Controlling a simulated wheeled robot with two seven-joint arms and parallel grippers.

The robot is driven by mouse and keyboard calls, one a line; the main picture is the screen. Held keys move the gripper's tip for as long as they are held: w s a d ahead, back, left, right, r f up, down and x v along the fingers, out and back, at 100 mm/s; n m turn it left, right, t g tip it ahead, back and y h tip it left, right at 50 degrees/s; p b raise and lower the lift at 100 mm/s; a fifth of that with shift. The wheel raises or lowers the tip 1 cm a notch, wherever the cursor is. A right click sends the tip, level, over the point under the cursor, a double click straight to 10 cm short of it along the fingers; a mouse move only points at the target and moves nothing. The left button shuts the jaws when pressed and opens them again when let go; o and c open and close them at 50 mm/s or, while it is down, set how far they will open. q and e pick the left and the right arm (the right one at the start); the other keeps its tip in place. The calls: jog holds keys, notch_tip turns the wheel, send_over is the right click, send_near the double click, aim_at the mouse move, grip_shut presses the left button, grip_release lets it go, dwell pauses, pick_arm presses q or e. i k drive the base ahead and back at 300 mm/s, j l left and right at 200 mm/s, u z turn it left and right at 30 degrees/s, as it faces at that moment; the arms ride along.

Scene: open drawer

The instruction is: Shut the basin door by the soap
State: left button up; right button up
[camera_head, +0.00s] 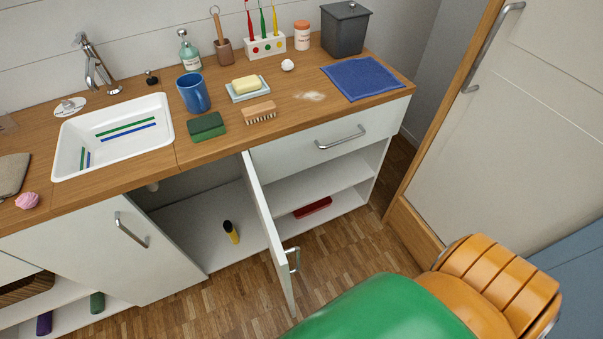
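The white basin cabinet door (264,228) on the right side of the basin cupboard stands open, swung out towards me. Its bar handle (293,260) is near the free edge, low in the picture. A yellow soap bar (245,83) lies on a pale dish (247,94) on the counter above and behind it. The basin (80,161) is set in the counter to the left. The other cabinet door (95,250), with its handle (130,230), looks shut. Neither gripper is in view.
A yellow and black bottle (231,232) stands inside the open cupboard. A drawer (325,137) above open shelves is right of the door; a red item (313,208) lies on the lower shelf. My green and orange arm parts cover the lower right.

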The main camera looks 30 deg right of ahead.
aim_at(278, 254)
jog(key=k+l+u, duration=0.1)
jog(key=l, duration=0.25)
jog(key=k+l+u, duration=0.1)
jog(key=l, duration=0.25)
jog(key=k+l+u, duration=0.1)
jog(key=l, duration=0.25)
jog(key=k+u, duration=0.1)
jog(key=k, duration=0.25)
